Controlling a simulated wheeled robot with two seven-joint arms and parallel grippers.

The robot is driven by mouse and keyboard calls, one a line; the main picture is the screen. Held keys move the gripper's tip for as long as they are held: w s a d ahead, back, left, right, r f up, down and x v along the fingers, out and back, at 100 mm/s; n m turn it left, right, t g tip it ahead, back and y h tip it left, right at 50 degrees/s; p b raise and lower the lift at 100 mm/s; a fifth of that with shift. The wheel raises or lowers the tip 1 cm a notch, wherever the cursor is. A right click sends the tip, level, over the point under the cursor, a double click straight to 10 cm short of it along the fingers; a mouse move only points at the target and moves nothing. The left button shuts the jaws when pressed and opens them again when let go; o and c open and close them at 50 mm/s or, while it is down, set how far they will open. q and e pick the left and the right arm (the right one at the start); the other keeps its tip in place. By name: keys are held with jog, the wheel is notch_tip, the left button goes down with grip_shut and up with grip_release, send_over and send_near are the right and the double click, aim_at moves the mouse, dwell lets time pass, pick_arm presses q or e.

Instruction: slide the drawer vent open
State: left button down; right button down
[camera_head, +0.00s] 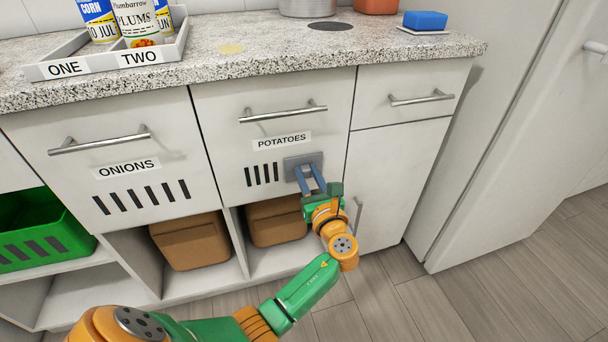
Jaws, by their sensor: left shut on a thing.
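The drawer labelled POTATOES (222,122) is a white front with a bar handle (283,112). Low on it is the vent (262,174), a row of dark upright slots. A grey sliding plate (296,161) sits at the right end of the row; any slots behind it are hidden. My left gripper (304,178) reaches up from below, its blue-grey fingers at the plate. It is shut on a part of the plate, mostly hidden by the fingers. My right gripper is not in view.
The ONIONS drawer (90,178) with open slots is to the left. Brown bins (190,242) and a green crate (40,235) fill the shelves below. The speckled counter (270,50) overhangs above, with a tray (110,66) of cans and a blue sponge (425,20).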

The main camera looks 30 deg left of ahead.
pick_arm(q)
jog(key=c, duration=0.6)
grip_release()
jog(key=shift+s, duration=0.1)
jog(key=shift+s+d, duration=0.25)
jog(key=p+v, duration=0.1)
jog(key=v, duration=0.5)
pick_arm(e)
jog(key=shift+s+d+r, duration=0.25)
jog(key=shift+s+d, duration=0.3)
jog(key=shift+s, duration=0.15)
pick_arm(q)
jog(key=shift+s+d, duration=0.1)
